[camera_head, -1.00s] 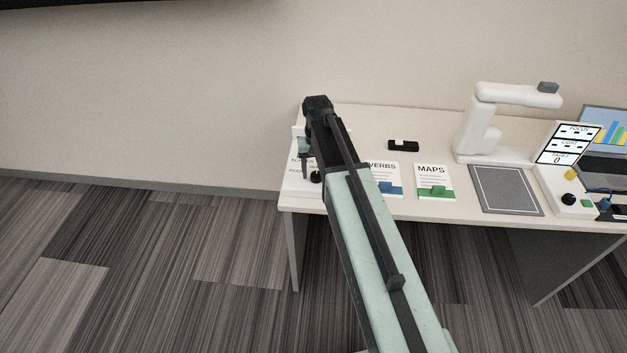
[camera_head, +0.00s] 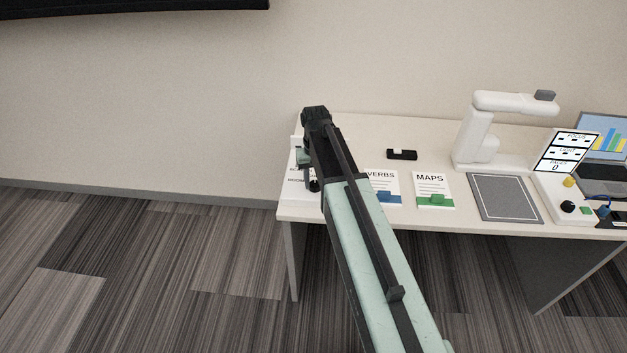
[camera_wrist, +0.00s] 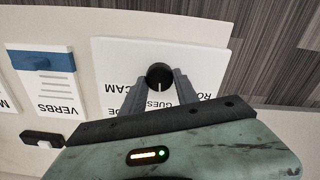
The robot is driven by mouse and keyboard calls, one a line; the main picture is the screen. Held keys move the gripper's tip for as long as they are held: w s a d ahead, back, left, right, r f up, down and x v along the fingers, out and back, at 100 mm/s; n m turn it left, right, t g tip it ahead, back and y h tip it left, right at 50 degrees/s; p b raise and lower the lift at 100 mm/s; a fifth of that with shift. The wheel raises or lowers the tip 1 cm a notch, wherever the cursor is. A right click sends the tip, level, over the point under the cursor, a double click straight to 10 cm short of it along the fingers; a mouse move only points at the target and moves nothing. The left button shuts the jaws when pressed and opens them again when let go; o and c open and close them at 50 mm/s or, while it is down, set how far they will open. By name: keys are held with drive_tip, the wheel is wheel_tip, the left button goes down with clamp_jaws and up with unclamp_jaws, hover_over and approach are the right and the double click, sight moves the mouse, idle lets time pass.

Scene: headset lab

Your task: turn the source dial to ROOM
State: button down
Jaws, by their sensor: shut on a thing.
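The source dial (camera_wrist: 159,73) is a round black knob with a white pointer line on a white panel (camera_wrist: 110,52). In the wrist view the labels are upside down: CAM is left of the dial, GUEST is partly hidden below it, and ROOM is partly hidden to the right. The pointer line faces down the picture, towards GUEST. My gripper (camera_wrist: 159,80) has one finger on each side of the dial and is shut on it. In the head view the dial (camera_head: 314,186) shows at the table's left end, with my gripper (camera_head: 307,168) over the panel and partly hidden by my arm.
A VERBS card (camera_head: 386,182) with a blue clip and a MAPS card (camera_head: 432,183) with a green clip lie right of the dial panel. A small black object (camera_head: 402,155) lies behind them. A white document camera (camera_head: 478,140) and a grey mat (camera_head: 505,197) are farther right.

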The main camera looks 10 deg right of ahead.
drive_tip(key=n, duration=0.5)
drive_tip(key=shift+n, duration=2.3)
drive_tip(key=shift+d, duration=0.1)
drive_tip(key=c, duration=0.9)
unclamp_jaws()
